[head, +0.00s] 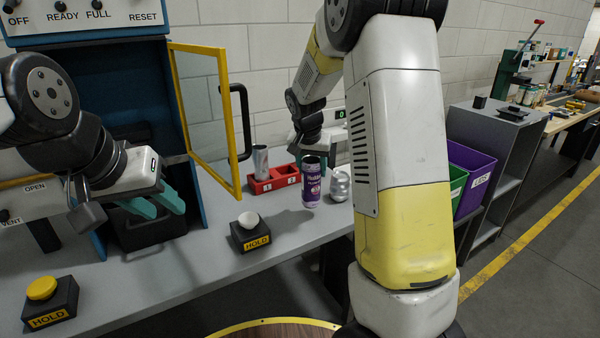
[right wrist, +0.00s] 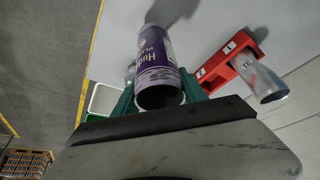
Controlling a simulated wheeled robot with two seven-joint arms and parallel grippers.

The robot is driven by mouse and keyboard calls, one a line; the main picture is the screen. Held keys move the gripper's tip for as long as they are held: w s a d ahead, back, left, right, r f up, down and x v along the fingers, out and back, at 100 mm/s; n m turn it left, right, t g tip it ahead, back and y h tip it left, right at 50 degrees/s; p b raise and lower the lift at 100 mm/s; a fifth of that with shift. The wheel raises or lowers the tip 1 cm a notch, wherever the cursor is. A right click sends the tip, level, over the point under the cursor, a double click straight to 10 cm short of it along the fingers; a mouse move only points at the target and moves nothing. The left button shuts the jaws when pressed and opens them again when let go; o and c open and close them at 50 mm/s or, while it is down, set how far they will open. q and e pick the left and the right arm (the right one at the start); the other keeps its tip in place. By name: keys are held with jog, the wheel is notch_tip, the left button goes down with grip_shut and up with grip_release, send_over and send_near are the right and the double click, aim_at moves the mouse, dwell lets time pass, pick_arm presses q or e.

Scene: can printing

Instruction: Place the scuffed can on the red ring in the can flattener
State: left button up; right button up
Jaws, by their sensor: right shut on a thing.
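A purple can (head: 311,188) with white lettering is held upright over the table; dark scuff marks show on it in the right wrist view (right wrist: 155,55). My right gripper (head: 312,158) is shut on it, with teal fingers either side. Whether the can touches the table is unclear. My left gripper (head: 160,203) is open and empty, in front of the blue cabinet. This blue cabinet (head: 210,235) has an open yellow-framed door (head: 232,120); I cannot tell for sure that it is the can flattener. No red ring is visible.
A silver can (head: 340,187) stands beside the purple can. Two HOLD button boxes, one white (head: 250,236), one yellow (head: 52,300), stand at the front. A purple bin (head: 470,180) is at right.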

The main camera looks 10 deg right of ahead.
jog(key=shift+a+x, duration=0.15)
jog(key=shift+x, duration=0.85)
jog(key=shift+a+x, duration=0.2)
jog(key=shift+x, duration=0.8)
jog(key=shift+w+a+f, duration=0.1)
jog(key=shift+w+f, duration=0.05)
jog(key=shift+w, duration=0.05)
jog(key=o, duration=1.3)
